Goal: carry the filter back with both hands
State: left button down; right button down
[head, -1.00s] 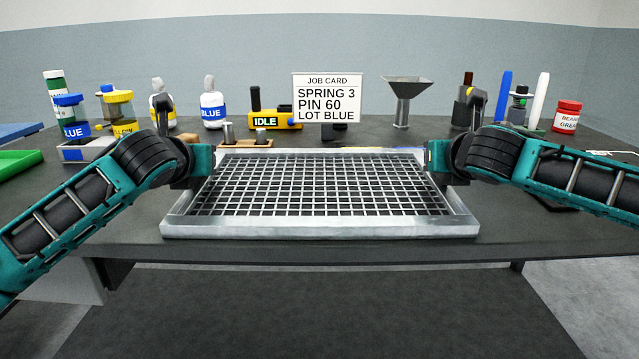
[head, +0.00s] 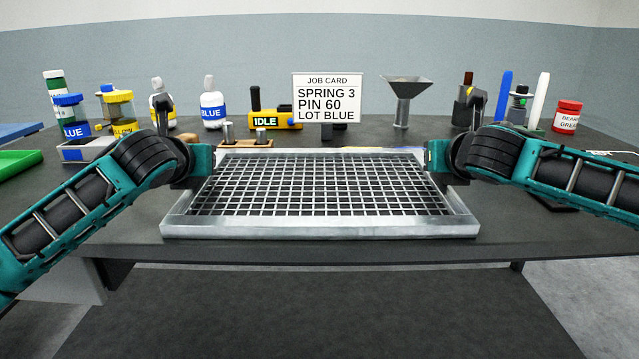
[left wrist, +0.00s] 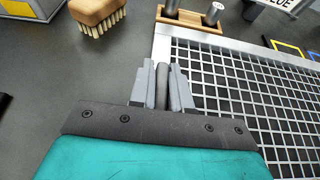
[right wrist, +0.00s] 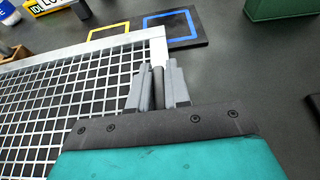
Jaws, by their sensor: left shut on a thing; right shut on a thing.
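The filter (head: 320,230) is a wide metal frame around a dark panel with a white wire grid. It lies level in the middle of the head view, over the front part of the bench. My left gripper (left wrist: 163,85) is shut on a dark bar at the filter's left side. My right gripper (right wrist: 159,87) is shut on a like bar at its right side. In the head view the fingertips are mostly hidden behind my wrists. I cannot tell whether the filter touches the bench.
Behind the filter stand a job card (head: 327,98), a yellow IDLE device (head: 276,119), a funnel (head: 405,95) and several bottles. A wooden brush (left wrist: 98,10) lies left of the filter. Yellow and blue outlines (right wrist: 172,27) show beyond its far edge. A green tray (head: 18,162) is at far left.

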pick_arm(q)
jog(key=shift+r, duration=0.2)
pick_arm(e)
jog(key=shift+r, duration=0.25)
